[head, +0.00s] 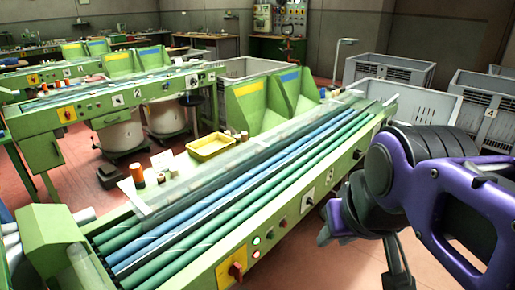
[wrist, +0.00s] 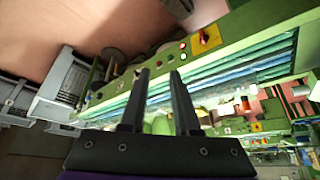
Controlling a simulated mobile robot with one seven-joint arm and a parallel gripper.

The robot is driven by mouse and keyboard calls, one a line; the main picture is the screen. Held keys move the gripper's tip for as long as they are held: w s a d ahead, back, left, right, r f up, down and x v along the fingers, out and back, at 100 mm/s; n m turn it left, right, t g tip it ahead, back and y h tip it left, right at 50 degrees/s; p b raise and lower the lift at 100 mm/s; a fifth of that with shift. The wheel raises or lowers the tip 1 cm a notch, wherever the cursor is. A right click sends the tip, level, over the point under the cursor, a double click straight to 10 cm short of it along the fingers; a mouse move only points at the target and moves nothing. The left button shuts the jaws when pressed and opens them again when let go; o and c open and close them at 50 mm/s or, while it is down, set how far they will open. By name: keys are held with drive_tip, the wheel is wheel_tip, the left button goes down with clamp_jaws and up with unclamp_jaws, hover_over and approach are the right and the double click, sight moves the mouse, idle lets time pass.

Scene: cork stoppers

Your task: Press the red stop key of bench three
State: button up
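Bench three is the near green bench (head: 318,204), with a "3" on its front panel. Along the panel sit a small red key (head: 283,223), a lit white key, a small reddish key (head: 257,254) below it, and a red rotary switch (head: 236,271) on a yellow plate. I cannot tell from the labels which is the stop key. In the wrist view a small red key (wrist: 183,56) and the rotary switch (wrist: 204,38) show beyond my fingers. My gripper (wrist: 159,74) is open and empty, apart from the panel.
Blue and green rollers (head: 215,190) run along the bench top. A yellow tray (head: 211,147) and thread-like spools stand behind it. Grey crates (head: 431,100) stand at the right. Bench two (head: 110,115) lies beyond.

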clamp_jaws()
idle(1.4)
